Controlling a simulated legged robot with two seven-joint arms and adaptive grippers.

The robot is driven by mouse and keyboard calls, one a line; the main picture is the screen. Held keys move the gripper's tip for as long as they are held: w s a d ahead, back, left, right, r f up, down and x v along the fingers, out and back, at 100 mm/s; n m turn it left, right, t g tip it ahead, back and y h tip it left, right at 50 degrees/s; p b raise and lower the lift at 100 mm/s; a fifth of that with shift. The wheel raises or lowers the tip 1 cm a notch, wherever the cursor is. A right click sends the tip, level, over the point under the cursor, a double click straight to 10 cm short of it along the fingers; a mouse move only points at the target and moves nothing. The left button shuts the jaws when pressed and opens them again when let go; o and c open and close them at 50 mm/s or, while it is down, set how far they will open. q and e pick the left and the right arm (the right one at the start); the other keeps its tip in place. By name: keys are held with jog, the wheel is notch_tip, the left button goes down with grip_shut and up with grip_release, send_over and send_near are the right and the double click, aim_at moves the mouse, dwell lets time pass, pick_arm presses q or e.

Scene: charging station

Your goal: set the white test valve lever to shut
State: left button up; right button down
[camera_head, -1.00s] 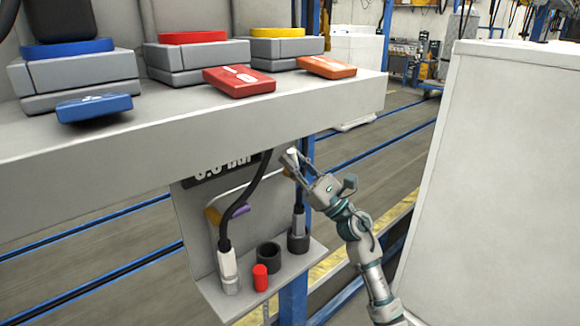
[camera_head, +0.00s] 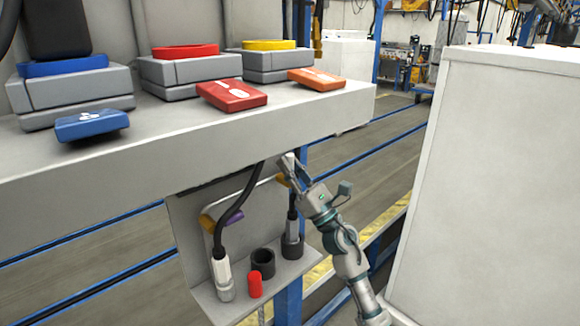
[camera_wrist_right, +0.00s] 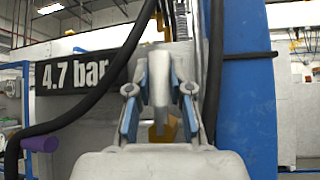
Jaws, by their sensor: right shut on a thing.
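The white test valve lever (camera_wrist_right: 158,80) stands between the fingers of my right gripper (camera_wrist_right: 159,100) in the right wrist view. The gripper is shut on it. In the head view my right gripper (camera_head: 293,172) is under the front edge of the shelf, at the right side of the hanging panel. Only a small white tip of the lever (camera_head: 288,158) shows there. The valve body behind the fingers is mostly hidden. A black display reading "4.7 bar" (camera_wrist_right: 75,75) is left of the lever. My left gripper is not in view.
Black cables (camera_head: 236,212) hang close left of the gripper. The small lower ledge (camera_head: 275,272) holds a white-grey connector (camera_head: 223,278), a red cap (camera_head: 255,285) and dark sockets. A blue post (camera_wrist_right: 248,90) stands close right. A large white cabinet (camera_head: 500,180) is further right.

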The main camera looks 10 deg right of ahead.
jog(key=c, duration=1)
grip_release()
jog(key=shift+w+d+r, duration=0.1)
jog(key=shift+r, duration=0.1)
jog(key=shift+c, duration=0.2)
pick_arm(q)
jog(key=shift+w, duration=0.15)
pick_arm(e)
jog(key=shift+w+f, duration=0.1)
jog(key=shift+s+f, duration=0.2)
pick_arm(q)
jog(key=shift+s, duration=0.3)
pick_arm(e)
jog(key=v, duration=1.1)
jog(key=shift+d+f, duration=0.25)
